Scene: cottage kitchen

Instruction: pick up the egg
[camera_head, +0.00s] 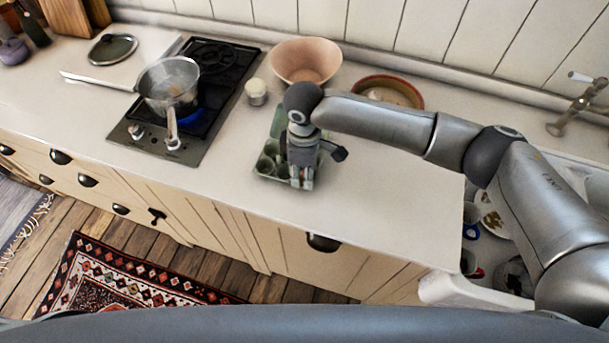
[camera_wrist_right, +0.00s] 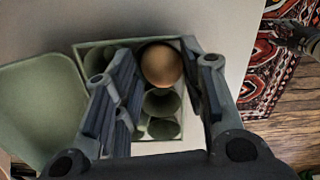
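The brown egg (camera_wrist_right: 161,64) sits in a cup of the green egg carton (camera_wrist_right: 160,147) in the right wrist view. The cups nearest the egg on my wrist's side look empty. My right gripper (camera_wrist_right: 158,88) is open, with its fingers on either side of the egg and apart from it. In the head view the right gripper (camera_head: 301,182) points down over the carton (camera_head: 268,165) on the counter. The egg is hidden there behind the gripper.
A gas hob (camera_head: 210,97) with a steel pot (camera_head: 168,84) is left of the carton. A small white jar (camera_head: 256,92), a pink bowl (camera_head: 306,61) and a reddish dish (camera_head: 388,91) stand behind it. The counter (camera_head: 385,185) to the right is clear.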

